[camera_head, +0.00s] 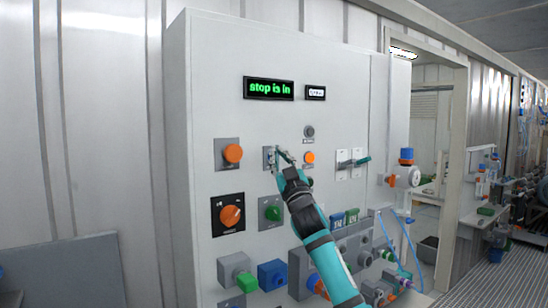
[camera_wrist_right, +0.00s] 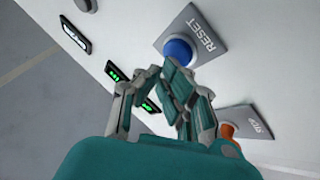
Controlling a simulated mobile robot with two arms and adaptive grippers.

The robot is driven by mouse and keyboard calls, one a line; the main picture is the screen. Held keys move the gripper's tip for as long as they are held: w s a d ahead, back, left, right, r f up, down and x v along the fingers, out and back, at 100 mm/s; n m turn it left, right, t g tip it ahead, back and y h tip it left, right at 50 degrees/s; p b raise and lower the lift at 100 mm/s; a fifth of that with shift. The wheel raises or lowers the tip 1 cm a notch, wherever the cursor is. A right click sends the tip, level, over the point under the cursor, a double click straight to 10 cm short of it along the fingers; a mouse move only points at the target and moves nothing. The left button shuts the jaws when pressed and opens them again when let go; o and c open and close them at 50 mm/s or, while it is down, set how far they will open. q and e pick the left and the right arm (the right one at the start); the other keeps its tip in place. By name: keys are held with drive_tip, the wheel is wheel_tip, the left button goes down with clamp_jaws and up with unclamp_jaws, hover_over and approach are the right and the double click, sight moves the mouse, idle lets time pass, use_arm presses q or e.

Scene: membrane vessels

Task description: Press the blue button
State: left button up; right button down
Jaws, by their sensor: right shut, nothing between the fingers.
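The blue button (camera_wrist_right: 178,51) shows in the right wrist view, on a grey plate marked RESET (camera_wrist_right: 210,30). In the head view its grey plate (camera_head: 267,157) shows at the panel's middle, and my gripper hides the button. My right gripper (camera_head: 281,154) is at this plate, fingers shut and empty. In the right wrist view its fingertips (camera_wrist_right: 160,76) are close beside the blue button. I cannot tell whether they touch it. My left gripper is not in view.
The white panel (camera_head: 210,80) has a green display (camera_head: 268,88) reading "stop is in". An orange button (camera_head: 233,153) is left of the gripper, with an orange knob (camera_head: 231,216) and green knob (camera_head: 273,212) below. A small orange light (camera_head: 309,157) is close on the right.

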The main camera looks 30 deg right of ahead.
drive_tip(key=shift+w+r, duration=0.1)
drive_tip(key=shift+w, duration=0.3)
idle(0.8)
drive_tip(key=shift+s, duration=0.2)
drive_tip(key=shift+s+d, duration=0.1)
drive_tip(key=shift+s, duration=0.55)
drive_tip(key=s, duration=0.5)
drive_tip(key=shift+d, duration=0.15)
idle(1.0)
